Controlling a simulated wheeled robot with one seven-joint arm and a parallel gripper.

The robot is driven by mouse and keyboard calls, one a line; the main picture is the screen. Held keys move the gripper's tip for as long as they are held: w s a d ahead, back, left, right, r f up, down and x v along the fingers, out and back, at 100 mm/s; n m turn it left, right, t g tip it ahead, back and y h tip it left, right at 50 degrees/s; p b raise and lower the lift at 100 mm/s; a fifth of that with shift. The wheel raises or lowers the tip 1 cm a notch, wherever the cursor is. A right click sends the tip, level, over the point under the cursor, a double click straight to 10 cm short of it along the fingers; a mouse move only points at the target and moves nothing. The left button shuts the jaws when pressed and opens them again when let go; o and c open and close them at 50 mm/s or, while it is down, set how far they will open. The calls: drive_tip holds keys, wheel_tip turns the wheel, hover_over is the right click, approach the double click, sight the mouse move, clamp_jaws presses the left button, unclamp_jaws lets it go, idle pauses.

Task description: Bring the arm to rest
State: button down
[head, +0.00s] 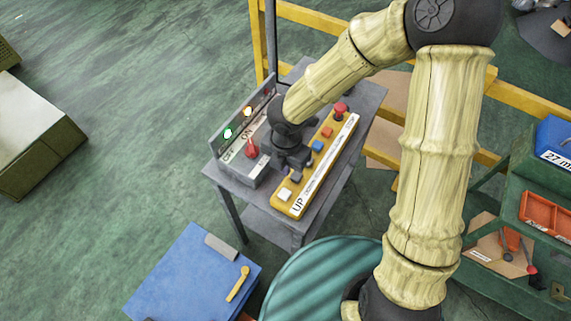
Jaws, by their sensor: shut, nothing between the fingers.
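My gripper (293,170) is at the end of my arm, over the small grey table in the head view. It is shut and empty. It is right above or beside a yellow button box (312,182) marked UP, with white, blue, orange and red buttons. I cannot tell whether the fingertips touch the box. My arm rises from the lower right, bends at a dark elbow at the top and reaches down left to the table.
A grey switch panel (262,165) with a red lever and lit lamps stands left of my gripper. The grey table (222,176) carries both. A yellow rail (522,101) runs behind. A blue box (180,281), a green drum (318,280) and a green shelf (490,283) stand nearby. Open floor lies left.

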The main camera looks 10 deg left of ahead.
drive_tip(key=shift+w, duration=0.1)
idle(0.7)
drive_tip(key=s+d+r+m+t+b, duration=0.1)
drive_tip(key=d+r+m+b, duration=0.1)
drive_tip(key=d+m, duration=0.9)
drive_tip(key=d+r+m+t+b, duration=0.1)
drive_tip(key=d+m+b, duration=0.3)
drive_tip(key=d+m, duration=0.7)
drive_tip(key=r+m, duration=0.1)
drive_tip(key=m, duration=0.8)
drive_tip(key=shift+s+r+m, duration=0.2)
drive_tip(key=shift+s+m, duration=0.1)
drive_tip(key=shift+s, duration=0.05)
drive_tip(key=shift+w, duration=0.1)
